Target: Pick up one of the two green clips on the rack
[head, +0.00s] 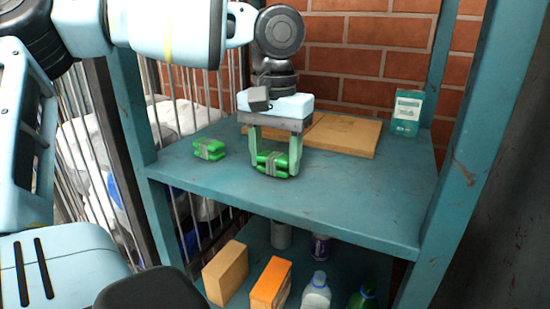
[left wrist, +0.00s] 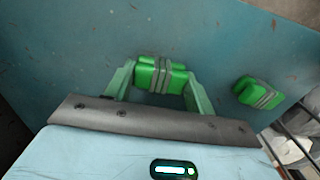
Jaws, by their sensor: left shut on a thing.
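One green clip (head: 273,163) with a grey band is between the fingers of my left gripper (head: 273,160), which is shut on it. It also shows between the fingertips in the left wrist view (left wrist: 161,75). In the head view it is at or just above the shelf surface; I cannot tell if it touches. The other green clip (head: 209,149) lies on the rack's upper shelf (head: 330,195), to the left of my gripper. It also shows at the right in the left wrist view (left wrist: 258,92). My right gripper is not in view.
A flat cardboard piece (head: 345,134) lies behind my gripper. A teal and white box (head: 407,112) stands at the back right. Boxes (head: 270,284) and bottles (head: 317,291) stand on the lower shelf. Teal rack posts (head: 455,160) flank the shelf. The upper shelf's front right is clear.

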